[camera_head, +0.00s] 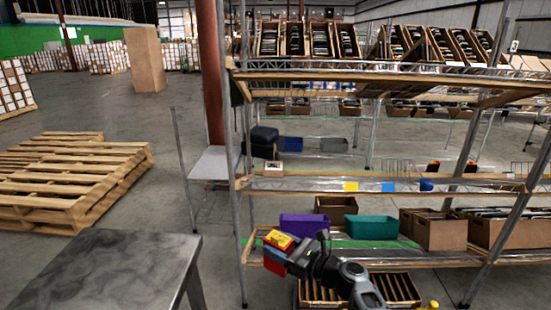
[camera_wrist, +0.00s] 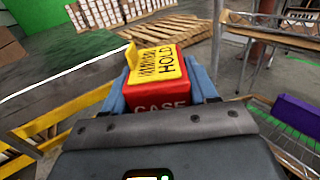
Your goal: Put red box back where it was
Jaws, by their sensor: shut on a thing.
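The red box (camera_wrist: 165,88) has a yellow top label with the word HOLD, and letters on its red side. My gripper (camera_wrist: 162,92) is shut on it, with a blue finger on each side in the wrist view. In the head view the red box (camera_head: 284,241) and my gripper (camera_head: 277,254) are in front of the left end of the rack's lower shelf (camera_head: 420,258). The box looks tilted there. Its underside is hidden.
A purple bin (camera_head: 303,226) and a teal bin (camera_head: 371,228) stand on the lower shelf, with brown cartons (camera_head: 438,230) to the right. A rack post (camera_head: 240,200) is close to my gripper. A grey metal table (camera_head: 105,268) stands at left, wooden pallets (camera_head: 70,175) behind it.

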